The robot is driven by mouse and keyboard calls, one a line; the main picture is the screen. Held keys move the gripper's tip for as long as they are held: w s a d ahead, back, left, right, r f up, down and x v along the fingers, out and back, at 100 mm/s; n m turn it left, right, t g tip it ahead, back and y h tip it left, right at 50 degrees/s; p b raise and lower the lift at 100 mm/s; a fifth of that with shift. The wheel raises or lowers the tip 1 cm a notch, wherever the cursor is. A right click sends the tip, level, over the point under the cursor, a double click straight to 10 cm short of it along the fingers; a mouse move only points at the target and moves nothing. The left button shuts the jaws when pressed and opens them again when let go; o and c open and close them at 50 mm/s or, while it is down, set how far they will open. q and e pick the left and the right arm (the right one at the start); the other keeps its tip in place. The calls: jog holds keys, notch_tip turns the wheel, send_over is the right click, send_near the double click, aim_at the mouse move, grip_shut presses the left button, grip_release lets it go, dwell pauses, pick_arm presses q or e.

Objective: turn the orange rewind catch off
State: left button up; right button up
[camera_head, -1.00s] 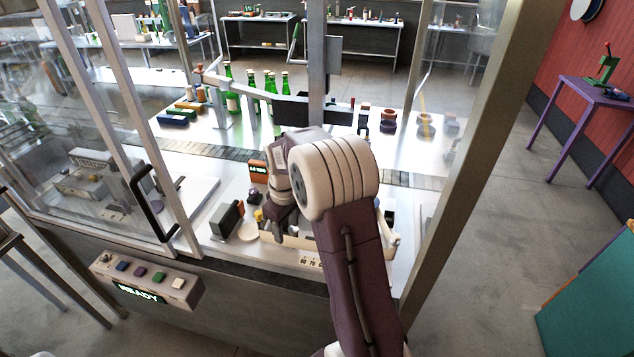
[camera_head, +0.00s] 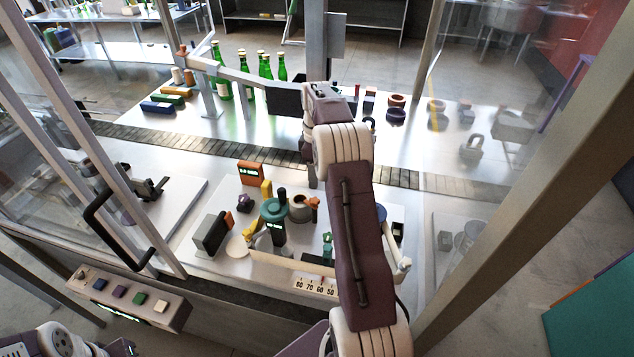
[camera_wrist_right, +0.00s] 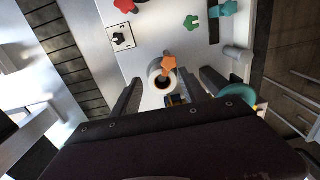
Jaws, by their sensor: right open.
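The orange catch (camera_head: 315,202) is a small lobed knob beside a round cream spool-like part (camera_head: 299,208) on the white work plate. In the right wrist view the orange catch (camera_wrist_right: 169,63) looks star-shaped and overlaps the rim of the cream ring (camera_wrist_right: 160,79). My right gripper (camera_wrist_right: 170,86) is open and empty, its two dark fingers on either side of the cream ring in that view. I cannot tell its height above it.
A teal-topped part (camera_head: 273,209) stands left of the spool part. A yellow post (camera_head: 266,188), an orange display box (camera_head: 250,173) and a dark block (camera_head: 212,234) are near. Frame posts and a door handle (camera_head: 103,220) bound the cell.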

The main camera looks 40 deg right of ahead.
aim_at(315, 200)
jog(key=shift+s+a+f, duration=0.2)
jog(key=shift+s+a, duration=0.95)
jog(key=shift+s, duration=0.1)
jog(key=f, duration=0.2)
jog(key=w+d+f+p, duration=0.1)
jog(key=f, duration=0.1)
jog(key=f+p, duration=0.1)
jog(key=f, duration=0.2)
jog(key=shift+w+d, duration=0.15)
jog(key=shift+f, duration=0.3)
jog(key=shift+s+a+r, duration=0.2)
jog(key=shift+s+a, duration=0.2)
jog(key=c, duration=0.5)
jog(key=shift+w+d+f, duration=0.2)
grip_shut()
pick_arm(q)
jog(key=s+r, duration=0.1)
jog(key=a+r, duration=0.1)
jog(key=shift+s+a+r, duration=0.2)
jog(key=shift+s+r, duration=0.1)
jog(key=shift+s, duration=0.05)
pick_arm(e)
jog(key=shift+a, duration=0.1)
